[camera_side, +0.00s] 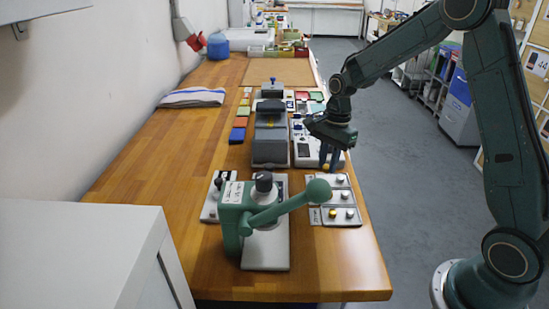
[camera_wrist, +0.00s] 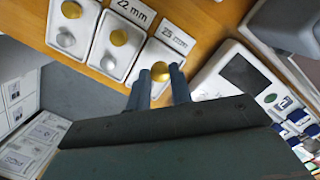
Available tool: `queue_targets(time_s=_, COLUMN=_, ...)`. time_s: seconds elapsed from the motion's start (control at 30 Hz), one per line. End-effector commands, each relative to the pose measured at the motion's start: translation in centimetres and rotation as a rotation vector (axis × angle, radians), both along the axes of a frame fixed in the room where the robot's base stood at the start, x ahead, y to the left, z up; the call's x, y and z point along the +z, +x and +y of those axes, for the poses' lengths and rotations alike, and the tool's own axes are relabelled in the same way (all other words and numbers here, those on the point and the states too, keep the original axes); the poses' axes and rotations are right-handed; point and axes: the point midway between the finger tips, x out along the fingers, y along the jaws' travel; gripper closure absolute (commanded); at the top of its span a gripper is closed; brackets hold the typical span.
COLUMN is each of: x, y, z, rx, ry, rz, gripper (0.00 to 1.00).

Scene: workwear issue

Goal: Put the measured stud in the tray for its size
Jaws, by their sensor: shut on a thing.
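My gripper (camera_side: 327,166) is shut on a gold stud, which shows between the fingertips in the wrist view (camera_wrist: 160,72). The held stud appears in front of the tray beside the "25 mm" label (camera_wrist: 175,38); its exact height is unclear. The 25 mm tray (camera_wrist: 148,58) is partly hidden by the fingers and stud. Left of it, the tray by the "22 mm" label (camera_wrist: 136,12) holds a gold stud (camera_wrist: 119,37) and a silver stud (camera_wrist: 107,62).
A green lever press (camera_side: 235,215) stands left of the trays, its ball-ended lever reaching towards them. A dark grey device (camera_side: 270,140) and a pale device with a dark screen (camera_wrist: 245,72) stand beyond. The bench's front end is clear. The floor lies right of the edge.

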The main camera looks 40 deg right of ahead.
Motion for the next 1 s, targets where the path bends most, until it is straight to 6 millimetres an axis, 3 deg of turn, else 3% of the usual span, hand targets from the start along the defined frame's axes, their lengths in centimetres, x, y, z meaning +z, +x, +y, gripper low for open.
queue_targets(time_s=0.23, x=-2.7, y=0.0, z=0.0, rx=0.001, ry=0.001, rz=0.003, gripper=1.00)
queue_targets(time_s=0.73, x=-3.3, y=0.0, z=0.0, rx=0.001, ry=0.000, rz=0.001, gripper=1.00)
queue_targets(time_s=0.77, x=-3.3, y=0.0, z=0.0, rx=0.001, ry=0.000, rz=0.001, gripper=0.75)
queue_targets(time_s=0.83, x=-3.3, y=0.0, z=0.0, rx=0.001, ry=0.000, rz=0.001, gripper=0.61)
queue_targets(time_s=0.87, x=-3.3, y=0.0, z=0.0, rx=0.001, ry=0.000, rz=0.000, gripper=0.57)
queue_targets(time_s=1.0, x=-3.3, y=0.2, z=0.0, rx=0.001, ry=0.000, rz=-0.004, gripper=0.57)
